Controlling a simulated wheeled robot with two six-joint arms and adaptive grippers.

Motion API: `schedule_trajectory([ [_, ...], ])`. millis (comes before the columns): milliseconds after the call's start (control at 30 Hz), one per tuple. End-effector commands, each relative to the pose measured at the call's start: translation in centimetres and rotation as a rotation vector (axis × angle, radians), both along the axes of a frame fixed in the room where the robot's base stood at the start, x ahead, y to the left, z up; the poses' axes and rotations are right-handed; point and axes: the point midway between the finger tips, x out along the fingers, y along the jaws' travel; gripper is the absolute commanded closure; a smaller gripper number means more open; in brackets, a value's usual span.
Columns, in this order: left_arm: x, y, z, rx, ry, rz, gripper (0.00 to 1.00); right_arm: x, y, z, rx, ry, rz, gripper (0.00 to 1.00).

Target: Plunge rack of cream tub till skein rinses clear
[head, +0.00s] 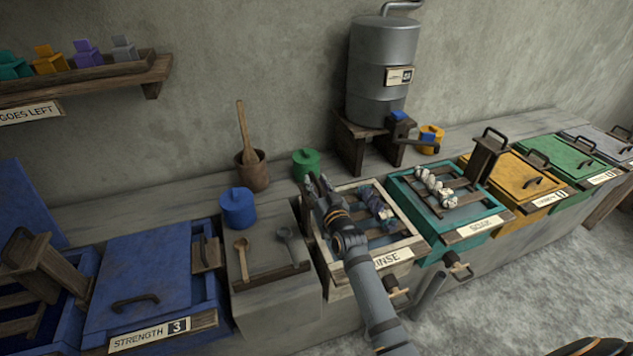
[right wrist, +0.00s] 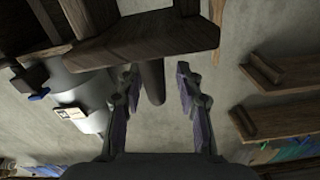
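The cream tub (head: 403,243), labelled RINSE, stands in the middle of the bench in the head view. Inside it is a slatted wooden rack with a mottled blue-grey skein (head: 374,204). My right arm crosses over the tub and hides part of the rack and label. My right gripper (head: 317,187) is at the tub's left back edge. In the right wrist view, its two fingers (right wrist: 158,88) are spread apart. A dark wooden peg (right wrist: 152,80) under a wooden block shows between them, with gaps on both sides. My left gripper is not in view.
The teal tub (head: 480,232), with a pale skein on its rack, stands right of the cream tub. A metal tank (head: 382,60) on a wooden stand is behind.

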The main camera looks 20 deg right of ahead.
Motion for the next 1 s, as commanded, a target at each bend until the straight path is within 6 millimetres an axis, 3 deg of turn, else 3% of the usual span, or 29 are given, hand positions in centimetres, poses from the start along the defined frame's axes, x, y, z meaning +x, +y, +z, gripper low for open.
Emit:
schedule_trajectory([
  [300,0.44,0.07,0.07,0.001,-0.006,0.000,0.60,0.47,-0.01,-0.04,-0.001,0.000,0.000,0.64],
  [600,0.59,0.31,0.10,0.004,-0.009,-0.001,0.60,0.44,0.00,-0.05,-0.001,0.001,0.000,1.00],
  [1000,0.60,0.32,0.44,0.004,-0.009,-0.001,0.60,0.43,0.00,0.29,0.000,0.001,0.000,1.00],
])
